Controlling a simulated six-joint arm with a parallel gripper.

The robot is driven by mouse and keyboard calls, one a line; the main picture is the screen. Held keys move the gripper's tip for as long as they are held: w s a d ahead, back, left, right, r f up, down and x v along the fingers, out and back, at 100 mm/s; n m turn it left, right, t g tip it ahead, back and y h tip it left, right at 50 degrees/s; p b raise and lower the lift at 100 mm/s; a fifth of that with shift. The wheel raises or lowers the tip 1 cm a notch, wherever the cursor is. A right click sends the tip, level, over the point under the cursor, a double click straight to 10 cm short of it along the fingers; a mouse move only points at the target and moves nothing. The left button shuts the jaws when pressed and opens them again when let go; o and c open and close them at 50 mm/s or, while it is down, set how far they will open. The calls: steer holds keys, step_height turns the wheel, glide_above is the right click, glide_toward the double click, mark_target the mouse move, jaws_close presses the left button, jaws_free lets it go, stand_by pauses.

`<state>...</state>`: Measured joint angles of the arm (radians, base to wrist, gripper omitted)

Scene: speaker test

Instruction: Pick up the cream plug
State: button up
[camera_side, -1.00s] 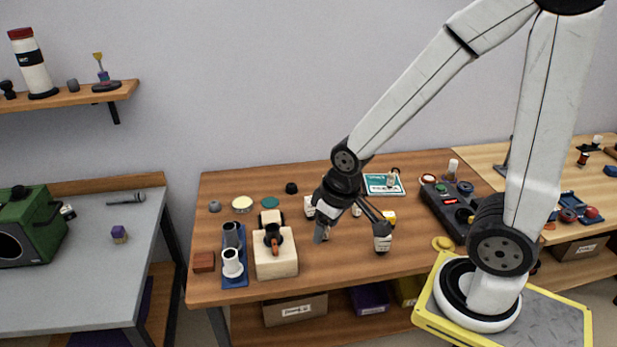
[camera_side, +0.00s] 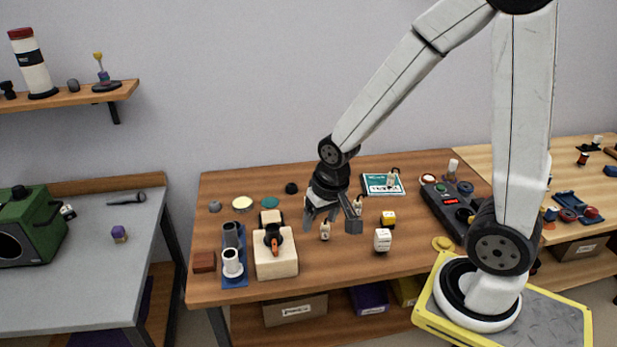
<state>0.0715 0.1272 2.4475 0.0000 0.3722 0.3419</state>
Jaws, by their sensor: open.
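Small cream, plug-like pieces stand on the wooden table. One cream plug (camera_side: 325,232) is upright below my gripper, a second cream piece (camera_side: 358,206) is behind my right finger, and a third (camera_side: 391,181) is at the teal-and-white card. I cannot tell which of them the task means. My gripper (camera_side: 331,221) is open and points down, its fingers spread to the left and right of the front cream plug. Nothing is seen between the fingers in their grip. Whether either finger touches the plug cannot be told from this side.
A white cube (camera_side: 383,241) and a yellow block (camera_side: 388,218) stand right of my gripper. A wooden block with a dark-and-orange piece (camera_side: 276,263) and a blue stand with cups (camera_side: 236,282) are to the left. A dark control box (camera_side: 447,209) is at right. The front table strip is clear.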

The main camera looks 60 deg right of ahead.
steer(key=w+d+f+m+g, duration=0.1)
steer(key=w+d+f+m, duration=0.6)
steer(key=m, duration=0.6)
steer(key=m+g, duration=0.1)
steer(key=m, duration=0.9)
glide_above(325, 224)
steer(key=f, duration=0.5)
steer(key=shift+s+a, duration=0.2)
steer(key=shift+a, duration=0.1)
steer(key=shift+d+f+m, duration=0.25)
steer(key=shift+d+m, duration=0.15)
steer(key=shift+m, duration=0.3)
steer(key=shift+f, duration=0.1)
steer(key=shift+f, duration=1.2)
steer(key=shift+f, duration=0.1)
steer(key=shift+w+f, duration=0.2)
steer(key=shift+f, duration=2.3)
